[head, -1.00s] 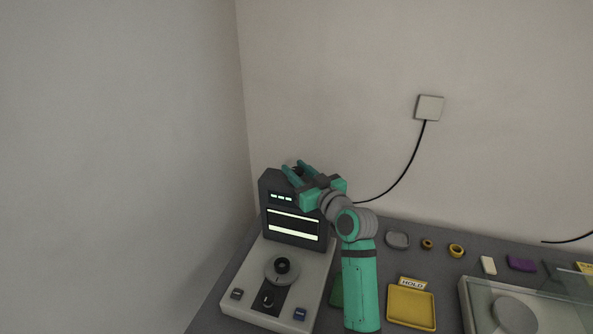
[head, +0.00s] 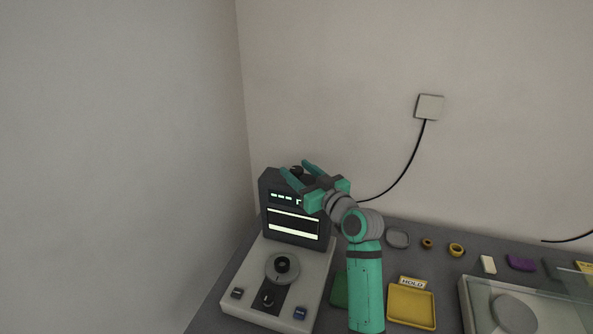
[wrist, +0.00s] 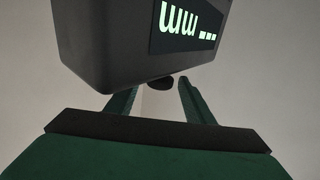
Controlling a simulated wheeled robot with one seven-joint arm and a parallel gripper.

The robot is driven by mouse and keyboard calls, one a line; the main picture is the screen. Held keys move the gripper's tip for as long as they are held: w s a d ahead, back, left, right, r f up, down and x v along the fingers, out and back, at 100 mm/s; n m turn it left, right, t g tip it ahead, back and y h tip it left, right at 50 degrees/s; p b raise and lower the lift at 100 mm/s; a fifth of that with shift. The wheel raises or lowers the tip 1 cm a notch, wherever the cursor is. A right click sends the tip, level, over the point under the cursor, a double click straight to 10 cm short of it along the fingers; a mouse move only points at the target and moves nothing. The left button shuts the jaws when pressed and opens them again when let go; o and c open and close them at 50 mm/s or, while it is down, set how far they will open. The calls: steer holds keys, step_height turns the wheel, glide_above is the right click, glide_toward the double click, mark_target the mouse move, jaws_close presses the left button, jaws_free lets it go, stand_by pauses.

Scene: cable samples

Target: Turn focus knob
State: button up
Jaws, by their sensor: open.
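The grey device has a dark upright housing (head: 267,222) with lit screens, and it also fills the upper part of the wrist view (wrist: 120,50). A dark round knob (head: 296,169) shows at the top of the housing. In the wrist view the knob (wrist: 160,83) sits at the housing's edge, between the fingers. My gripper (head: 294,167) is open at the top of the housing, its fingers on either side of the knob. In the wrist view my gripper (wrist: 158,87) shows a gap around the knob; contact cannot be told.
The device's pale base (head: 250,285) carries a round disc with a black piece (head: 281,265), a lower dark knob (head: 268,299) and small buttons. A yellow tray (head: 411,308) and a glass-sided case (head: 480,310) stand to the right. Walls close in behind and left.

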steer(key=v, duration=0.9)
steer(key=shift+s+d, duration=0.2)
steer(key=shift+s, duration=0.2)
steer(key=shift+d, duration=0.1)
stand_by(1.3)
steer(key=shift+w, duration=0.1)
steer(key=x, duration=1.1)
steer(key=c, duration=1)
